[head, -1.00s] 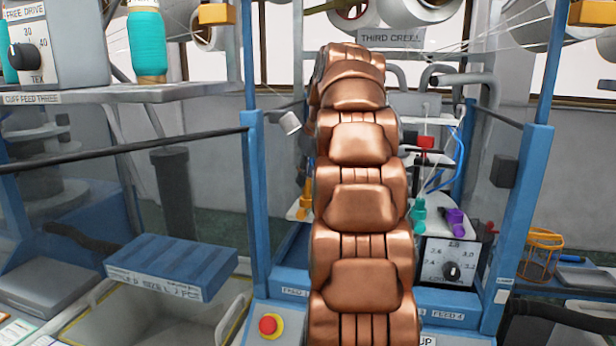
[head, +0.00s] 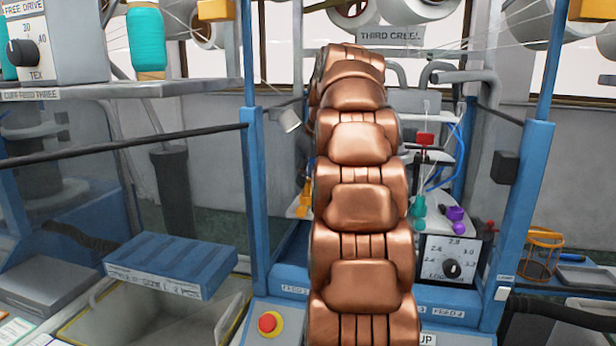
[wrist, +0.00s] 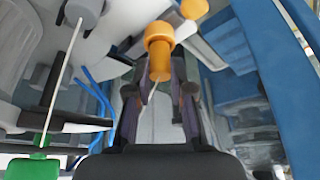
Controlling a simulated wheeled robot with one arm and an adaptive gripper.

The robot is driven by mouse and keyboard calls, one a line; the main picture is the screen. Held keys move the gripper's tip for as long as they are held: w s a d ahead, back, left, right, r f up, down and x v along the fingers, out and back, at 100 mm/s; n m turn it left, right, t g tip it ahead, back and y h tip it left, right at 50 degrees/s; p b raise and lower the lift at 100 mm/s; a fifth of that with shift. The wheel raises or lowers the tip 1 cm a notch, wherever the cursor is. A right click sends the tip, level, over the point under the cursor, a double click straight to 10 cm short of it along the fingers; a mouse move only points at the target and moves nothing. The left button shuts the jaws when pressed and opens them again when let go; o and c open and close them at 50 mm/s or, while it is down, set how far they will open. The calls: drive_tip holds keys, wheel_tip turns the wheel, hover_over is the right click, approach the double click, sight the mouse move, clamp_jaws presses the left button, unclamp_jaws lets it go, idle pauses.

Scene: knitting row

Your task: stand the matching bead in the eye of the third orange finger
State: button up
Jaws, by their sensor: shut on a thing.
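My gripper (wrist: 160,80) shows in the wrist view with its two dark fingers closed in on an orange piece (wrist: 159,48). This piece has a wide collar at the far end and a narrower stem toward the camera; it looks like the bead, but its outline is partly hidden. A second orange rounded part (wrist: 193,8) lies just beyond, at the top edge. In the head view, my own arm hides the gripper. An orange finger (head: 304,202) shows just left of the arm on a pale plate. Its eye cannot be made out, and I cannot tell which orange finger is the third.
Teal (head: 418,207) and purple (head: 455,217) fingers and a red part (head: 425,139) stand right of my arm. Blue posts (head: 258,200) flank the station. A dial box (head: 451,262) sits low right. The wrist view shows a green part (wrist: 32,168) at lower left.

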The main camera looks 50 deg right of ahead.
drive_tip(key=shift+f+b, duration=0.55)
drive_tip(key=shift+f, duration=0.2)
idle(0.5)
drive_tip(key=o, duration=0.8)
drive_tip(key=shift+r, duration=0.2)
drive_tip(key=shift+v, duration=0.9)
drive_tip(key=shift+s+a+r, duration=0.1)
drive_tip(key=shift+s+r, duration=0.2)
drive_tip(key=shift+r, duration=0.05)
drive_tip(key=shift+s+a+r, duration=0.1)
drive_tip(key=shift+s+a, duration=0.05)
drive_tip(key=shift+s, duration=0.45)
drive_tip(key=shift+s+a, duration=0.5)
drive_tip(key=shift+s, duration=1.2)
drive_tip(key=shift+s+a, duration=0.45)
drive_tip(key=shift+s, duration=1.25)
drive_tip(key=shift+s+a, duration=0.5)
drive_tip(key=shift+s, duration=1.2)
